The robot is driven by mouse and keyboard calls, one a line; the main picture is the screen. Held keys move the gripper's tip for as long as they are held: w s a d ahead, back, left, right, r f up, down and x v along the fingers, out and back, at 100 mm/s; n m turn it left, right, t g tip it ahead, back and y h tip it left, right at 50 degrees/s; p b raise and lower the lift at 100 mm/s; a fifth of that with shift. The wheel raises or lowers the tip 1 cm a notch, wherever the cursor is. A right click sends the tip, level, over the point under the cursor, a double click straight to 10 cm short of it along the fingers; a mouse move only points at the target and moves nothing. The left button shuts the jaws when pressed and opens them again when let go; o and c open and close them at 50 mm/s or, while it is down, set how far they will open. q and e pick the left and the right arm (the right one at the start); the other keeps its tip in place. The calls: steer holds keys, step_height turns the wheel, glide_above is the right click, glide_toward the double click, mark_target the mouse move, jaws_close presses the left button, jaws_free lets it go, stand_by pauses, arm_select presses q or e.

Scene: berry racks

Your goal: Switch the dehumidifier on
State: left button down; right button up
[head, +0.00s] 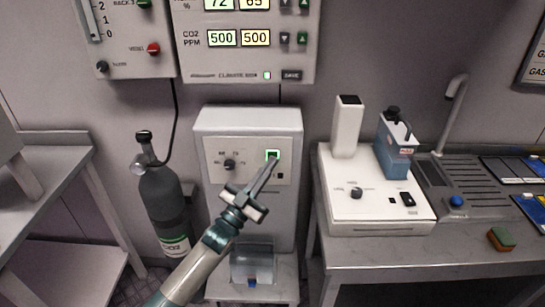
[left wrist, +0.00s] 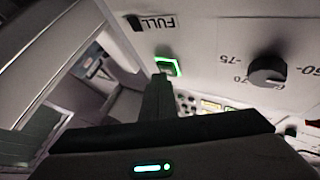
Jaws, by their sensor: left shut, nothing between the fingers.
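The dehumidifier (head: 248,122) is a pale grey box in the middle of the head view. Its front panel has a black dial (head: 230,164) and a green-lit square switch (head: 272,155). My left gripper (head: 272,163) is shut and empty, its fingertips at the green switch; I cannot tell for sure whether they touch it. In the left wrist view the fingertips (left wrist: 160,80) cover part of the green-lit switch (left wrist: 172,67), and the dial (left wrist: 267,72) and a FULL mark (left wrist: 158,22) show beside it. My right gripper is not in view.
A dark CO2 cylinder (head: 165,195) stands left of the dehumidifier. A clear water container (head: 252,264) sits below its front. A bench (head: 400,262) on the right carries a white device (head: 375,210) and a sink. A climate box (head: 248,60) hangs on the wall above.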

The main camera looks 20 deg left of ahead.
arm_select(q)
steer(key=shift+s+d+p, duration=0.2)
steer(key=shift+s+p, duration=0.1)
steer(key=shift+s, duration=0.35)
steer(key=shift+s, duration=0.1)
steer(key=s+p, duration=0.1)
steer(key=s, duration=0.1)
steer(key=s+d+p, duration=0.1)
steer(key=s, duration=0.1)
steer(key=shift+s+d, duration=0.2)
steer(key=shift+s, duration=0.1)
stand_by(0.5)
